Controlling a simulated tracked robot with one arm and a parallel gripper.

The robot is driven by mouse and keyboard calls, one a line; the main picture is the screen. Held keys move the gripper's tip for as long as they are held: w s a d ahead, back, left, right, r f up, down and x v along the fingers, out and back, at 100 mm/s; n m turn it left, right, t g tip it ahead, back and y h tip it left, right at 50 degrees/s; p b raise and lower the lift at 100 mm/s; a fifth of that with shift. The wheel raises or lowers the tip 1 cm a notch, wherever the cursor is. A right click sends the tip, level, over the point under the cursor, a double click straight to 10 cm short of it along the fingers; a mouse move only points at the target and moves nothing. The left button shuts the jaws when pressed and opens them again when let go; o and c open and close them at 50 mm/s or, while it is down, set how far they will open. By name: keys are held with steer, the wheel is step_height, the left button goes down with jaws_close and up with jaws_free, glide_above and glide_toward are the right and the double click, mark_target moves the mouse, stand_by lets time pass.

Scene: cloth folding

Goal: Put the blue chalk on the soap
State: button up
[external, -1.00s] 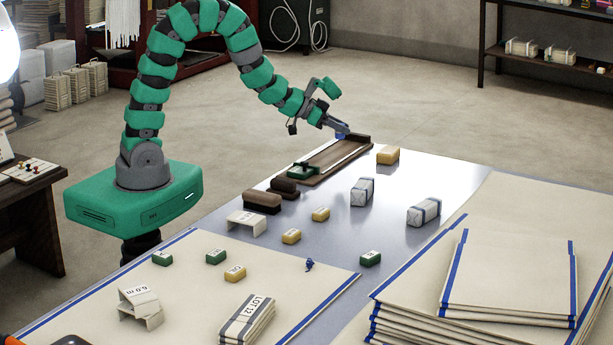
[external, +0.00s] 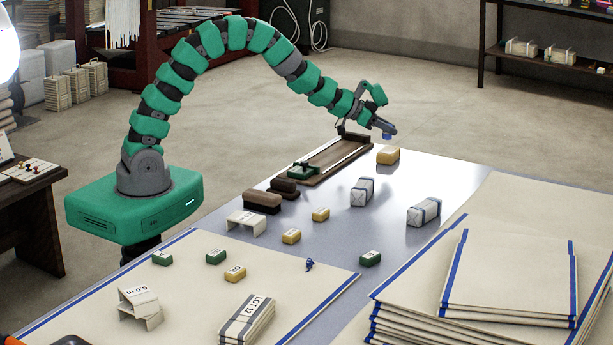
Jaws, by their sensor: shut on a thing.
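My gripper (external: 386,129) is shut on the blue chalk (external: 387,136), a small blue piece showing at the fingertips. It holds the chalk in the air, just above a yellow-tan block that looks like the soap (external: 388,156). A gap shows between chalk and soap in this view; the exact alignment in depth is hard to tell. The soap lies flat near the far edge of the grey-blue table (external: 340,245). The fingers hide part of the chalk.
A long brown wooden tray (external: 330,160) lies left of the soap. Two wrapped bundles (external: 362,191) (external: 424,212) stand nearer. Dark brown brushes (external: 262,201), a white stand (external: 246,222) and small yellow and green blocks lie further left and front. Folded cloths (external: 510,275) are stacked at right.

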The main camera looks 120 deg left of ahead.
mark_target(388, 136)
steer(key=shift+w+a, duration=0.2)
steer(key=shift+a+f+b, duration=0.1)
steer(key=shift+f+b, duration=0.9)
steer(key=shift+f, duration=0.75)
steer(key=shift+f, duration=0.15)
steer(key=o, duration=1)
steer(key=shift+r, duration=0.2)
steer(key=shift+s+r, duration=0.1)
steer(key=shift+s, duration=0.05)
steer(key=p+v, duration=0.2)
steer(key=v, duration=0.9)
steer(key=shift+s+d+r+p, duration=0.1)
steer(key=shift+s+d+p, duration=0.1)
steer(key=shift+d+p, duration=0.1)
